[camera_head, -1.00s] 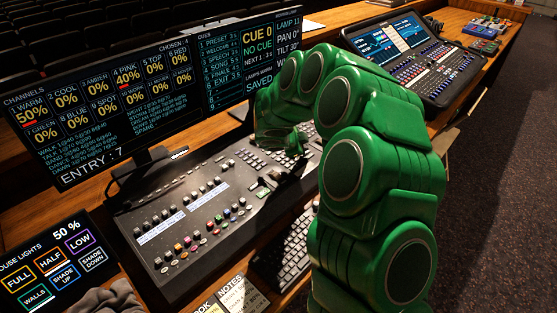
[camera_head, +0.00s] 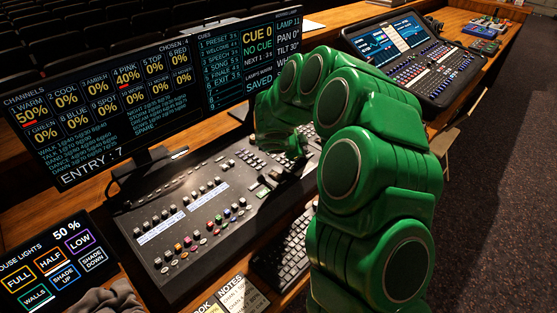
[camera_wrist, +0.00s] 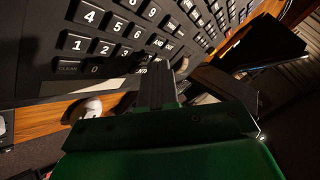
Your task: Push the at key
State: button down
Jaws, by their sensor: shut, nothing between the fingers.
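The lighting console (camera_head: 185,205) lies on the desk, with its keypad at the upper right partly hidden by my green arm. In the wrist view the keypad (camera_wrist: 65,18) shows number keys and several word keys with small, blurred legends. I cannot make out which one is the at key. My gripper (camera_wrist: 156,66) is shut and empty, its fingertips close over the bottom rows, right of the 0 key (camera_wrist: 95,69). It hides some keys there, and I cannot tell whether it touches one. In the head view the gripper is mostly hidden by the arm.
The monitor (camera_head: 125,105) behind the console reads "ENTRY: 7". A keyboard (camera_head: 285,255) lies in front of the console. A touch panel (camera_head: 55,265) is at the lower left, and a second mixer (camera_head: 420,65) stands at the back right.

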aim_at(282, 159)
jog(key=shift+f, duration=0.25)
dwell(0.3)
jog(key=shift+r, duration=0.7)
jog(key=shift+s+a, duration=0.25)
jog(key=shift+a, duration=1.5)
jog(key=shift+s+a, duration=0.2)
jog(key=shift+a, duration=1.5)
jog(key=shift+f, duration=0.2)
jog(key=shift+f, duration=0.25)
